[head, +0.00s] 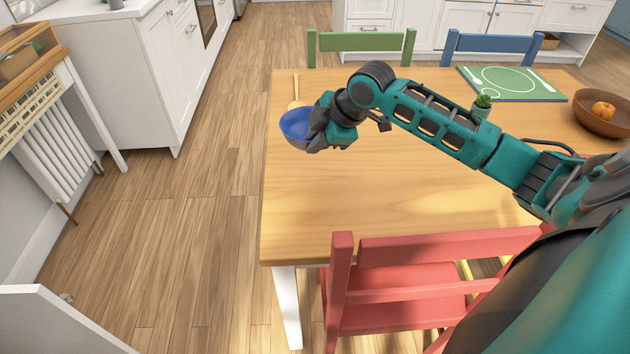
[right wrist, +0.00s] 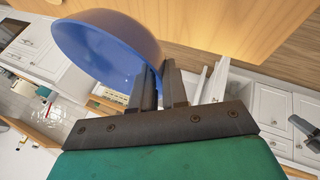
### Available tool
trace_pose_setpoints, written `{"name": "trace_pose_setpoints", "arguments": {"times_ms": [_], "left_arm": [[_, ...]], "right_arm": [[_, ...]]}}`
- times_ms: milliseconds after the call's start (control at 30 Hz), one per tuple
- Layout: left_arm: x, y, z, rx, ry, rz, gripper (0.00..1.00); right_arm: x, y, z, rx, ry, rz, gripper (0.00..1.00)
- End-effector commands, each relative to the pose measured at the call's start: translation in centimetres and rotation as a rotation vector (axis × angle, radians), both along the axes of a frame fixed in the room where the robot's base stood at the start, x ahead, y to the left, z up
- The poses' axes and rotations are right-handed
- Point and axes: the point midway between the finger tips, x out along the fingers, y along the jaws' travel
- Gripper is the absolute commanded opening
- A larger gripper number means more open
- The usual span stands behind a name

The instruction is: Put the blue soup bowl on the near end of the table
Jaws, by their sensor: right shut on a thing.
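The blue soup bowl (head: 296,126) shows in the head view over the left part of the wooden table (head: 400,210). My right gripper (head: 316,136) is shut on the bowl's right side. In the right wrist view the bowl (right wrist: 100,45) hangs at the upper left, its rim between the fingers of my right gripper (right wrist: 158,82). The bowl seems to be above the table top; the exact gap is hard to tell. My left gripper does not show.
A wooden spoon (head: 296,92) lies behind the bowl. A red chair (head: 400,300) stands at the front edge. The table's front left is clear.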

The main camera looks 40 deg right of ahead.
Motion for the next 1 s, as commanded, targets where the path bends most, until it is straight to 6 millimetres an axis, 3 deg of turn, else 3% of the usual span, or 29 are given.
{"name": "trace_pose_setpoints", "arguments": {"times_ms": [100,300,467,733,1000], "left_arm": [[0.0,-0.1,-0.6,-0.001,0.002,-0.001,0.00],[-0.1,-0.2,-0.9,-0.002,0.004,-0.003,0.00],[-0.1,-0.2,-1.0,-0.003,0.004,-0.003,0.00],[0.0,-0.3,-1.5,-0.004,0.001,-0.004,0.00],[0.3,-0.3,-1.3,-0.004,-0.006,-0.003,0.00]], "right_arm": [[0.0,0.1,-3.4,0.003,0.001,-0.002,0.00],[0.1,0.0,-6.7,0.000,-0.003,-0.002,0.00],[0.1,0.0,-7.7,0.000,-0.004,-0.001,0.00],[0.1,0.0,-11.4,0.001,-0.003,-0.001,0.00],[0.1,0.0,-11.6,-0.001,-0.004,-0.001,0.00]]}}
